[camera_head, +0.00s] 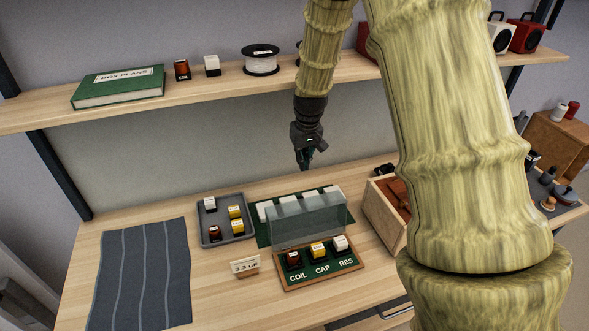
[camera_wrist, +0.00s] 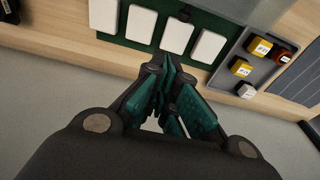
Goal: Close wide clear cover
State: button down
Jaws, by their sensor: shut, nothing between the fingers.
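The wide clear cover (camera_head: 308,224) stands raised, roughly upright, along the back of a small wooden-framed board (camera_head: 322,277) labelled COIL, CAP and RES. A dark red block (camera_head: 293,260), a yellow block (camera_head: 319,251) and a white block (camera_head: 340,244) sit on that board in front of the cover. My gripper (camera_head: 306,163) hangs above and behind the cover, apart from it, near the back of the table. In the wrist view my gripper (camera_wrist: 168,68) is shut and empty.
A green mat with white pads (camera_wrist: 140,23) lies behind the board. A grey tray (camera_head: 226,241) of blocks is left of it, a 3.3 uF card (camera_head: 245,266) in front. A wooden box (camera_head: 377,215) stands right. A shelf (camera_head: 225,88) runs behind my gripper.

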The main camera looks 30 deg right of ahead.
jog(key=s+f+p, duration=0.3)
jog(key=f+p, duration=0.2)
jog(key=f, duration=0.3)
jog(key=shift+s+a+p, duration=0.15)
jog(key=shift+s+p, duration=0.2)
jog(key=shift+s, duration=0.05)
jog(key=shift+w+f, duration=0.1)
jog(key=shift+f, duration=0.1)
jog(key=shift+a+r+b, duration=0.1)
jog(key=shift+a+b, duration=0.05)
jog(key=shift+b, duration=0.15)
